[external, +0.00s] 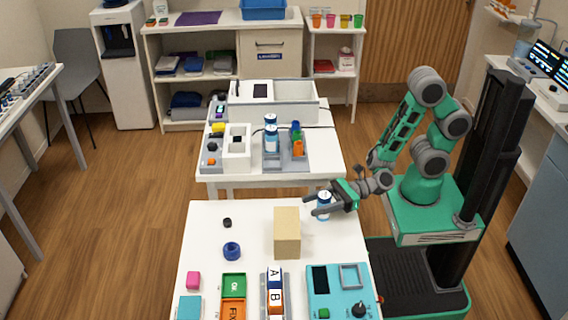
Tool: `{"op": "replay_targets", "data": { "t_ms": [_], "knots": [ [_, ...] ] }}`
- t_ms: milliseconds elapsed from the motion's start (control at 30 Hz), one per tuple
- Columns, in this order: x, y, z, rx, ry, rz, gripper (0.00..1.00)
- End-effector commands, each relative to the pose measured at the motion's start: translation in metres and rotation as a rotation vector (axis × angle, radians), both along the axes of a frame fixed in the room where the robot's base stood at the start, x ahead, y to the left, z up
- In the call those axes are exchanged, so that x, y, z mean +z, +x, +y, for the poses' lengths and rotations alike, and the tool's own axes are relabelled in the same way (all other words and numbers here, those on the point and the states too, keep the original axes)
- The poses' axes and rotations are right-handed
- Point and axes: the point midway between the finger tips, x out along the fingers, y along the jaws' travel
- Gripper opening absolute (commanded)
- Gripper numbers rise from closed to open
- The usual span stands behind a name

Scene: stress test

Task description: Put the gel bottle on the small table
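A white bottle with a blue label (324,200) is upright at the right edge of the near white table (205,222). My gripper (314,205) reaches in from the right, with one finger on each side of this bottle. I cannot tell whether the fingers press on it or whether its base touches the table. Two similar blue and white bottles (271,138) stand on the middle white table (322,165). Which one is the gel bottle is not readable. A small white stand (335,37) at the back right holds colored cups; which table is the small one is unclear.
A tan block (287,236) stands left of my gripper. A blue ring-like item (232,251) and a black item (227,222) lie further left. Colored trays and a teal device (338,290) fill the table's front. A gap of floor separates the two tables.

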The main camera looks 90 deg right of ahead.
Motion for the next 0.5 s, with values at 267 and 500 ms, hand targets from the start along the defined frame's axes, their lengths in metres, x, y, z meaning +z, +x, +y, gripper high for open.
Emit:
{"op": "replay_targets", "data": {
  "t_ms": [267,500],
  "knots": [
    [0.0002,0.0000,0.0000,0.000,0.000,0.000,0.60],
    [0.0004,0.0000,0.0001,0.000,-0.002,-0.002,0.60]
  ]
}}
